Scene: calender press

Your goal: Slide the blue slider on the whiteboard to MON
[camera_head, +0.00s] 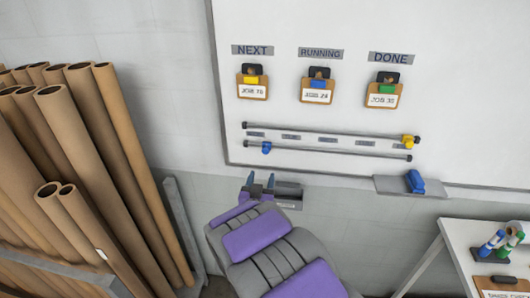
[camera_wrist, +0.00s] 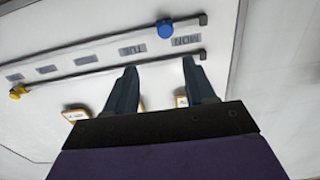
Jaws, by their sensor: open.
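The blue slider (camera_head: 266,147) is on the lower rail (camera_head: 340,151) of the whiteboard (camera_head: 455,70), near its left end. In the upside-down wrist view the blue slider (camera_wrist: 165,28) lies between the MON label (camera_wrist: 186,40) and the TU label (camera_wrist: 131,49), a little off MON. My gripper (camera_head: 261,181) is below the blue slider in the head view, apart from it. In the wrist view my gripper (camera_wrist: 159,67) is open and empty, its two fingers spread and pointing toward the board.
A yellow slider (camera_head: 408,140) sits at the right end of the upper rail (camera_head: 335,132). Job cards hang above. A tray (camera_head: 408,187) with a blue eraser (camera_head: 415,181) is at the board's lower edge. Cardboard tubes (camera_head: 75,130) crowd the left. A white table (camera_head: 465,240) stands right.

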